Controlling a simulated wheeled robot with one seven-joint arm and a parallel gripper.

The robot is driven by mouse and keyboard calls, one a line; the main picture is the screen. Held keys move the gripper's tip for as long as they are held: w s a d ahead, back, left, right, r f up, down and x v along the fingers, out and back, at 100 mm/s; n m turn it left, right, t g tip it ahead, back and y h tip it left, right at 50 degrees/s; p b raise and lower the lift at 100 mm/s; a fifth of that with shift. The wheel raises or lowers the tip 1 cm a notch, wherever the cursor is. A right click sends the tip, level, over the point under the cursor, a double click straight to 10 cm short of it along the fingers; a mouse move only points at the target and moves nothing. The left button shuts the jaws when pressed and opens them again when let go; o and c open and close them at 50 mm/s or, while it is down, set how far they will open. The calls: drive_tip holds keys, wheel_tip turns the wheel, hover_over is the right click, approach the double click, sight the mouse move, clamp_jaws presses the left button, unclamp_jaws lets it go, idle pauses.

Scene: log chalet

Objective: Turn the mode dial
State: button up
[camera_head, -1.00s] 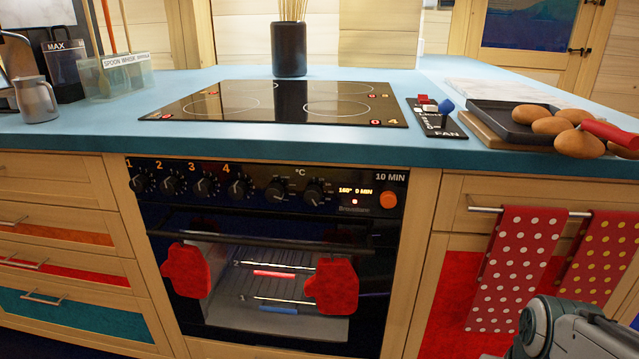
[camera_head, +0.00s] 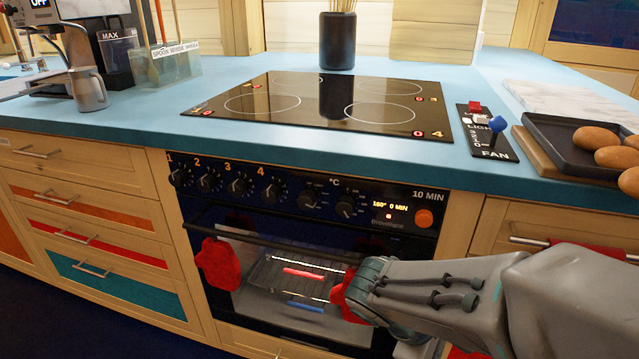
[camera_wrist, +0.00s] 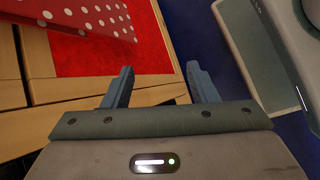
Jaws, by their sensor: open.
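The oven control panel (camera_head: 385,194) is black, on the oven front below the hob. Four knobs labelled 1 to 4 are on its left. Two more black dials, the left one (camera_head: 309,200) and the right one (camera_head: 347,207), sit near a °C mark. Their small markings are unreadable, so I cannot tell which is the mode dial. My arm reaches in from the right, below the panel and in front of the oven door. My gripper (camera_wrist: 160,82) is open and empty in the wrist view; its fingers cannot be made out in the head view.
The oven door handle (camera_head: 270,242) runs below the panel, with red mitts, including the left one (camera_head: 220,265). An orange button (camera_head: 424,218) is right of the display. A dotted red towel (camera_wrist: 85,15) hangs before a red panel in the wrist view.

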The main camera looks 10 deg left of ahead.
drive_tip(key=w+a+r+n+t+h+p, duration=0.2)
drive_tip(key=w+a+r+n+t, duration=0.2)
drive_tip(key=a+r+n+t, duration=0.25)
drive_tip(key=n+t+y+p, duration=0.3)
drive_tip(key=n+t+y, duration=0.65)
drive_tip(key=n, duration=0.35)
approach(305, 203)
drive_tip(key=shift+m+h, duration=0.25)
drive_tip(key=shift+h, duration=0.4)
drive_tip(key=w+b, duration=0.2)
drive_tip(key=w, duration=0.6)
drive_tip(key=shift+w+b, duration=0.3)
drive_tip(key=shift+w, duration=0.05)
drive_tip(key=c, duration=1)
